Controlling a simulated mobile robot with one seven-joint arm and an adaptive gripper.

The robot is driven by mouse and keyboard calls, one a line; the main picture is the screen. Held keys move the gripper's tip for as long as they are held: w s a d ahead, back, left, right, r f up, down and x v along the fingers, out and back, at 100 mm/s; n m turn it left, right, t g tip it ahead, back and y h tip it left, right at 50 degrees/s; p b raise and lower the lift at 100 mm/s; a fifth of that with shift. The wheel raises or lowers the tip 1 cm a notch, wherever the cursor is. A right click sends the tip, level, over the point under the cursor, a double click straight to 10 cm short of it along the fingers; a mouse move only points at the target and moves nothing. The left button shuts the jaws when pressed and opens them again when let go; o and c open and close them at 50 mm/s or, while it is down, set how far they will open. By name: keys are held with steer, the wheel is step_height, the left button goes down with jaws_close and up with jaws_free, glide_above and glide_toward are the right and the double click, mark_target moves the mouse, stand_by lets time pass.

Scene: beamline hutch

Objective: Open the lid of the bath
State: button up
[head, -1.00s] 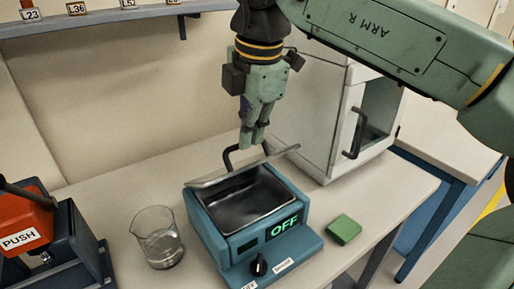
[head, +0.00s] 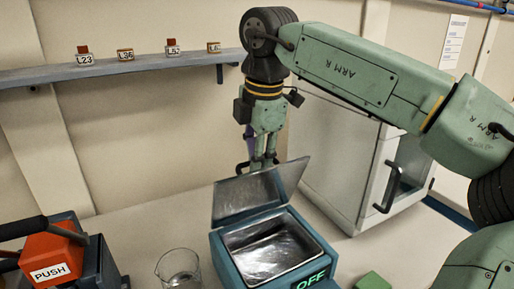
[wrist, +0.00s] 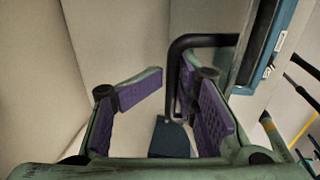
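The bath (head: 222,252) is a teal box with a steel basin and a green OFF display, on the bench in the head view. Its steel lid (head: 245,197) is raised, standing steeply and leaning over the rear of the bath. My gripper (head: 263,165) points down behind the lid's upper edge, which hides part of the fingertips. In the wrist view my gripper (wrist: 172,80) has its purple-padded fingers apart. The lid's black bent handle (wrist: 203,40) runs down between them, close to the right finger; I cannot tell if they touch.
A glass beaker (head: 178,269) stands left of the bath, with a red PUSH device (head: 52,258) farther left. A green block (head: 372,282) lies to the right. A white cabinet (head: 345,170) with a black handle stands behind right. A labelled shelf (head: 130,71) runs along the wall.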

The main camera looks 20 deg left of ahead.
steer(key=w+a+r, duration=0.6)
steer(key=a+r, duration=0.1)
steer(key=a, duration=0.1)
steer(key=shift+w+r, duration=0.25)
stand_by(1.2)
steer(key=shift+a, duration=0.1)
